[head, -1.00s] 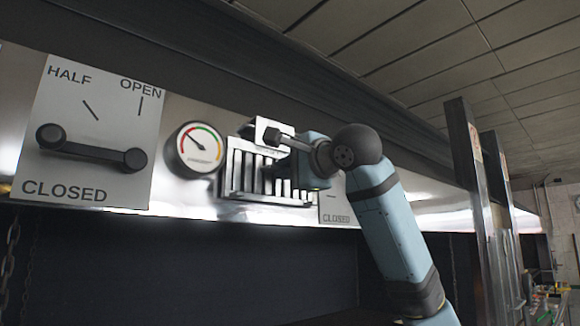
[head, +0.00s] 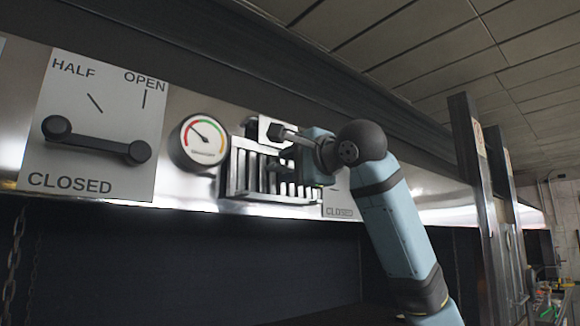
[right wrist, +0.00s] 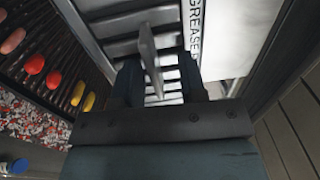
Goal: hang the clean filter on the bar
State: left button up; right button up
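The filter (head: 240,172), a silver frame with upright slats, is at the hood front, right of the gauge in the head view. Its slats (right wrist: 115,27) fill the upper middle of the right wrist view. My right gripper (right wrist: 160,72) is at the filter's upper right; its dark fingers stand apart, one on each side of a narrow grey piece (right wrist: 147,50). Whether they press on anything is unclear. In the head view a grey rod with a dark end (head: 276,132) crosses above the slats; I cannot tell whether it is the bar. My left gripper is not in view.
The gauge (head: 198,143) and a lever plate (head: 140,103) are on the hood to the left. Another plate (head: 340,211) is partly hidden behind my arm. Dark posts (head: 470,150) stand at right. Red and yellow pieces (right wrist: 34,63) lie on a grate in the wrist view.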

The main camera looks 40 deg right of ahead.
pick_arm(q)
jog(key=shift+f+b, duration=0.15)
jog(key=shift+b, duration=0.35)
pick_arm(e)
jog(key=s+d, duration=0.1)
jog(key=s, duration=1.2)
jog(key=shift+s, duration=0.35)
